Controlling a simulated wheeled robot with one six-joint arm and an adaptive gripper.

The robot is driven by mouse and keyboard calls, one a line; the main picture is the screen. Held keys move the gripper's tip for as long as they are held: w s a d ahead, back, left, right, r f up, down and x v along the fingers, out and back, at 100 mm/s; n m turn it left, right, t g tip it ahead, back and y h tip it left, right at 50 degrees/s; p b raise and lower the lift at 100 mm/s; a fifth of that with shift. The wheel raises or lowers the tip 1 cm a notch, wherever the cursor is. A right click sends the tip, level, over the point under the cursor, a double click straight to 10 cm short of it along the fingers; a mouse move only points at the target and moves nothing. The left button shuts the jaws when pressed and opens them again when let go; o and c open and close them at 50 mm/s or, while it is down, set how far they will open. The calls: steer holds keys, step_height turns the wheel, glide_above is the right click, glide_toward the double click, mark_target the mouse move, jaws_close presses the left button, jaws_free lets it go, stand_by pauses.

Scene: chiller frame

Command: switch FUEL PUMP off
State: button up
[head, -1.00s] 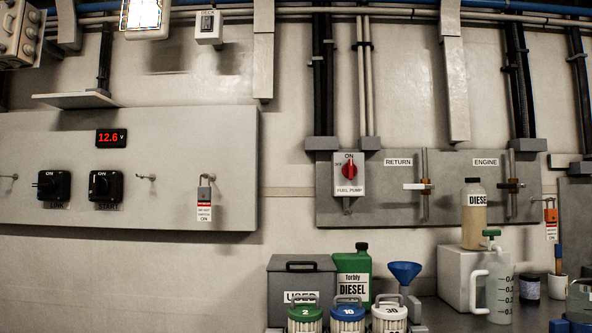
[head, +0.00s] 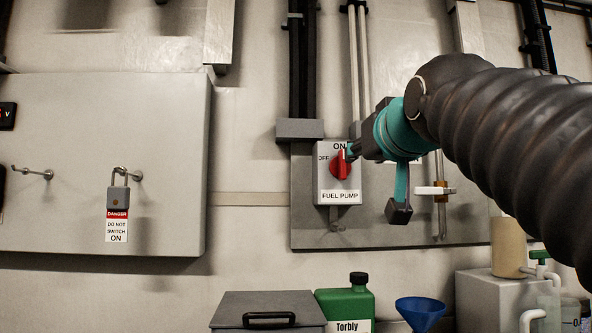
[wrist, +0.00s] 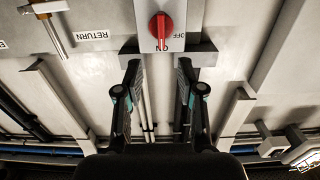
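The FUEL PUMP switch is a pale box (head: 325,184) with a red rotary knob (head: 341,165) on the grey wall panel. ON is printed above the knob and OFF to its upper left. The knob's white mark points up at ON. In the wrist view the knob (wrist: 161,25) appears upside down, its mark toward ON. My gripper (wrist: 160,66) is open and empty, its two fingers spread to either side of the knob's line and short of it in the picture. In the head view my gripper (head: 358,150) is at the box's right side; whether it touches is unclear.
A RETURN valve with a white handle (head: 435,190) is just right of my gripper. A padlock (head: 118,197) with a danger tag hangs on the left panel (head: 70,150). Below are a grey box (head: 268,310), a green jug (head: 345,303) and a blue funnel (head: 420,312).

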mark_target(344, 161)
steer(key=w, duration=0.4)
steer(key=w+p, duration=0.1)
steer(key=w, duration=0.4)
steer(key=w+r+p, duration=0.1)
steer(key=w, duration=0.4)
jaws_close()
